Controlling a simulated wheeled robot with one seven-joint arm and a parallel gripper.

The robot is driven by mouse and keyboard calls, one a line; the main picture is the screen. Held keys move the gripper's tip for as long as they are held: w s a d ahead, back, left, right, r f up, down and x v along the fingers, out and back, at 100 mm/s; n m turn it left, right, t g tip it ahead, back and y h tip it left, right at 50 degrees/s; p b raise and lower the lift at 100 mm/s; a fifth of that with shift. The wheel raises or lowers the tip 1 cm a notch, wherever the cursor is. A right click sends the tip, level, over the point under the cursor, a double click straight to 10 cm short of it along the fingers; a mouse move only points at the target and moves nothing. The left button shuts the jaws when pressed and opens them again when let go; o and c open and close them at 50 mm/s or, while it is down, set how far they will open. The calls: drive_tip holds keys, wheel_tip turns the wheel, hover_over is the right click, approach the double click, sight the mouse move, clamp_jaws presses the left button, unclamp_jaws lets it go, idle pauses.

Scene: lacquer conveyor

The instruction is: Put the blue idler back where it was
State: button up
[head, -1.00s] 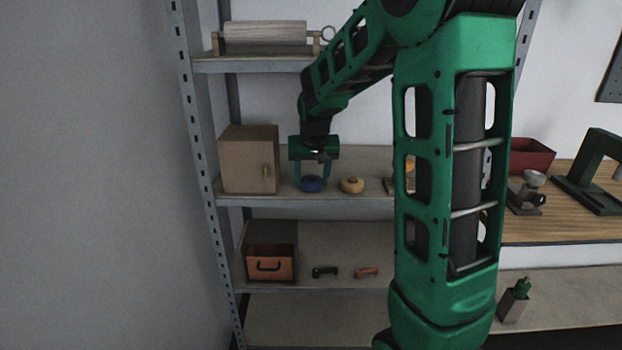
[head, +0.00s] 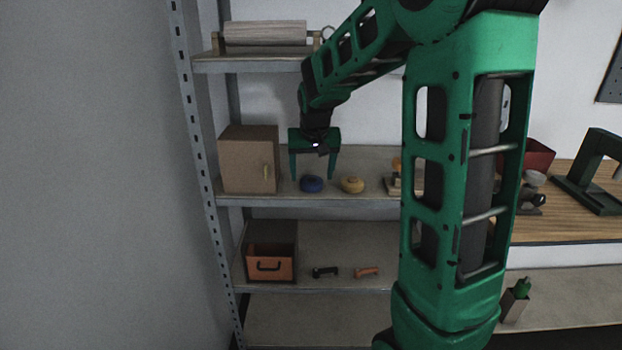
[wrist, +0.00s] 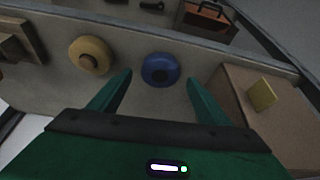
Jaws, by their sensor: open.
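The blue idler (head: 312,184) sits on the middle shelf (head: 300,202), between the brown box and a yellow idler. It also shows in the wrist view (wrist: 160,69), beyond and between my fingertips. My gripper (head: 312,178) is open and empty, just above and behind the blue idler in the head view. Its fingers in the wrist view (wrist: 159,77) stand wide apart on either side of the idler, without visible contact. The yellow idler (head: 352,185) lies to the right of the blue one in the head view, and to its left in the wrist view (wrist: 90,56).
A brown box with a knob (head: 248,160) stands close left of my gripper. The upper shelf (head: 262,66) with a roller is above. An orange-fronted drawer box (head: 270,262), a black handle (head: 325,272) and an orange handle (head: 366,272) are on the shelf below.

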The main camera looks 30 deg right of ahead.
drive_tip(key=v, duration=0.9)
drive_tip(key=s+f+g, duration=0.1)
drive_tip(key=s+f, duration=0.2)
drive_tip(key=s, duration=0.7)
drive_tip(key=s+a+f+g+y, duration=0.1)
drive_tip(key=s+f, duration=0.3)
drive_tip(key=s, duration=0.7)
drive_tip(key=s+a+f+g+y, duration=0.1)
drive_tip(key=s+f, duration=0.2)
drive_tip(key=s, duration=0.8)
drive_tip(key=shift+a+f+m+g, duration=0.2)
drive_tip(key=shift+m+g, duration=0.1)
drive_tip(key=shift+g, duration=0.1)
drive_tip(key=shift+s, duration=0.1)
